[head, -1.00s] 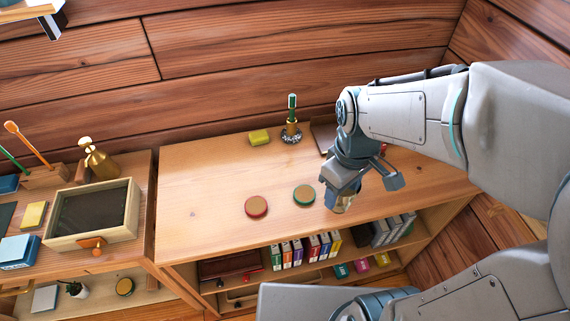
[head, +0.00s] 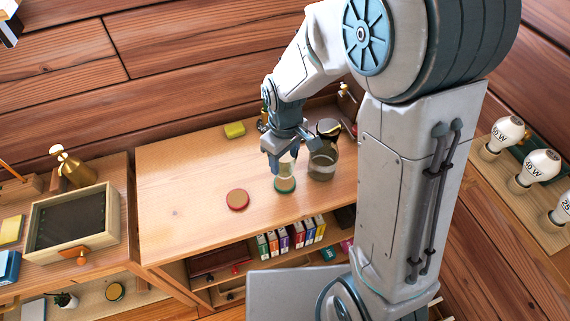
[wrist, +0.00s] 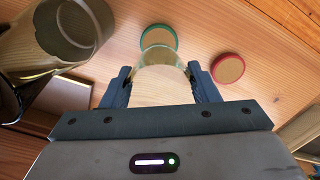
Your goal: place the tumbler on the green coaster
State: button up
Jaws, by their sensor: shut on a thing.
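The tumbler (head: 287,170) is a small clear glass with a faint yellowish tint. My gripper (head: 284,156) is shut on it and holds it upright. In the wrist view the tumbler (wrist: 160,66) sits between the two fingers of my gripper (wrist: 161,84). The green coaster (head: 285,186), a round tan disc with a green rim, is directly below the tumbler in the head view. In the wrist view the green coaster (wrist: 159,36) shows just beyond the glass, partly covered by it. I cannot tell whether the glass touches the coaster.
A red coaster (head: 237,199) lies left of the green one. A yellow block (head: 235,130) lies behind. The desktop's left part is clear.

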aim_at(285, 167)
jog(key=shift+f, duration=2.05)
jog(key=shift+f, duration=0.15)
jog(key=o, duration=1)
jog(key=shift+o, duration=0.2)
